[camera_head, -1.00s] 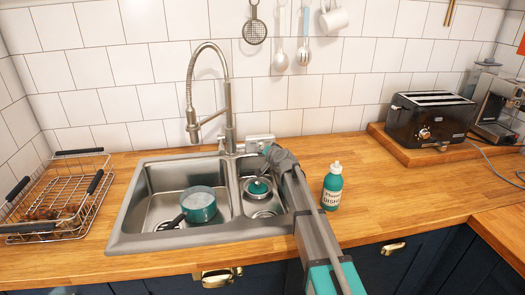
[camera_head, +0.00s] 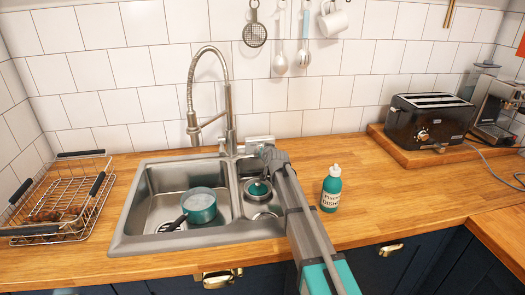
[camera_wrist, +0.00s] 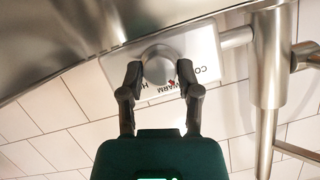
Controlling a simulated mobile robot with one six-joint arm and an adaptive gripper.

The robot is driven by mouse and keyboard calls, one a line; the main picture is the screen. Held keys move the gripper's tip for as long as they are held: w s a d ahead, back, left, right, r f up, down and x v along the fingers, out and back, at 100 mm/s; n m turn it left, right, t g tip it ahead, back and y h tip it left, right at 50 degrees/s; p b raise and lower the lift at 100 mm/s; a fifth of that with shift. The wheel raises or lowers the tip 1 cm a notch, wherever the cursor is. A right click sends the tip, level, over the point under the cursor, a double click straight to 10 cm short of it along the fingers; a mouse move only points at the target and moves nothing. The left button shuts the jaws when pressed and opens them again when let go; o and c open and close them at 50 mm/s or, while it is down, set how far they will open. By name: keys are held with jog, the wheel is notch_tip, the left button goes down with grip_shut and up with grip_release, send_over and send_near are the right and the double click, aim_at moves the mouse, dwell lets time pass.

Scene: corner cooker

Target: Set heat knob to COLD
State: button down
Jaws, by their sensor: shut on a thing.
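The heat knob (camera_wrist: 160,65) is a round grey dial on a pale plate (camera_wrist: 205,62) in the wrist view. The plate carries upside-down lettering: HOT to the left, partly hidden, WARM below the knob, and COLD to the right, partly cut off from sight. A small red mark shows at the knob's lower right rim, near WARM. My gripper (camera_wrist: 160,74) has one dark finger on each side of the knob and is shut on it. In the head view my gripper (camera_head: 268,151) reaches the pale control box (camera_head: 259,140) behind the sink and hides the knob.
The tall spring faucet (camera_head: 230,110) stands close left of my gripper. The sink (camera_head: 140,240) below holds a teal pot (camera_head: 200,207) and a teal-centred drain piece (camera_head: 259,187). A dish-soap bottle (camera_head: 332,188) stands right of my arm. The counter farther right is clear up to the toaster (camera_head: 430,118).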

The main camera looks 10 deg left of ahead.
jog(key=n+h, duration=0.1)
jog(key=n, duration=0.1)
jog(key=n+h, duration=0.1)
jog(key=n, duration=0.1)
jog(key=shift+s+a+t+h, duration=0.1)
jog(key=shift+a+t+h, duration=0.05)
jog(key=shift+t+h, duration=0.2)
dwell(0.4)
jog(key=shift+c, duration=1.5)
grip_release()
jog(key=shift+m, duration=0.3)
